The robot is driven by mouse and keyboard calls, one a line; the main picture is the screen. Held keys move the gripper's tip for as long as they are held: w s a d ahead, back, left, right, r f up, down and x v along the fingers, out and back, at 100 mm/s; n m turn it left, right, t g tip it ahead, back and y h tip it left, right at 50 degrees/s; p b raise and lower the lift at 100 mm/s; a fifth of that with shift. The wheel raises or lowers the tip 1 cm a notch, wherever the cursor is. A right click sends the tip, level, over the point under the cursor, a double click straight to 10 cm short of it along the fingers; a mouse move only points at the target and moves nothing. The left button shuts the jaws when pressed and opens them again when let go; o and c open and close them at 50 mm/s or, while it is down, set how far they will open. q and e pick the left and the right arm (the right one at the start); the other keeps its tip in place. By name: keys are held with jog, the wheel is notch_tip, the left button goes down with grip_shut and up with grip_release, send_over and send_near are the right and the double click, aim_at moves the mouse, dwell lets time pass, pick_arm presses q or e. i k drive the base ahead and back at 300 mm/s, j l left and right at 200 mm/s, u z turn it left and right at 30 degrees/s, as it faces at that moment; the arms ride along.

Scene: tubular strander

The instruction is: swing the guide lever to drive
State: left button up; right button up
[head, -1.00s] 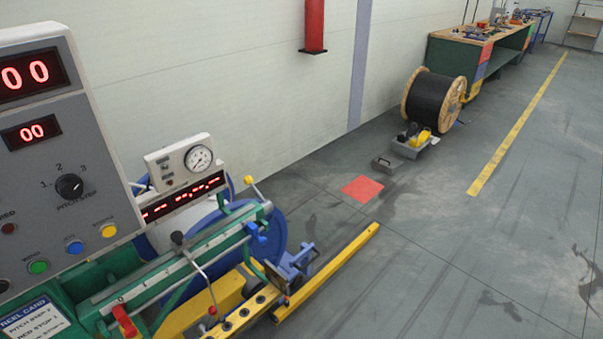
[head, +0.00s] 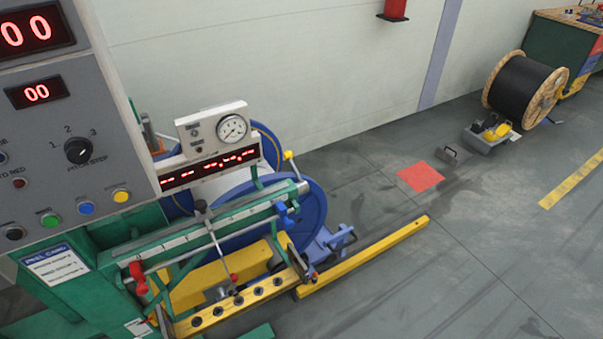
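The strander's green guide rail (head: 170,238) with a numbered scale runs across the lower left of the head view. A thin lever rod (head: 217,245) slants down from a dark block (head: 201,207) on the rail to near a red ball (head: 233,277). A short lever with a yellow knob (head: 288,155) rises beyond the rail's right end. I cannot tell which of these is the guide lever, and no drive label is readable. A blue clamp (head: 284,213) and a red handle (head: 138,277) sit at the rail's ends. Neither of my grippers shows.
A grey control panel (head: 110,160) with displays, knob and coloured buttons stands close at left. A gauge box (head: 216,128) stands behind the rail. A yellow floor bar (head: 365,256) lies to the right. A cable reel (head: 524,88) stands farther off. The right floor is mostly clear.

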aim_at(303, 187)
jog(key=i+l, duration=0.2)
jog(key=l, duration=0.2)
jog(key=i+l, duration=0.15)
jog(key=l, duration=0.25)
jog(key=i+l, duration=0.2)
jog(key=l, duration=0.2)
jog(key=i+l, duration=0.15)
jog(key=l, duration=0.25)
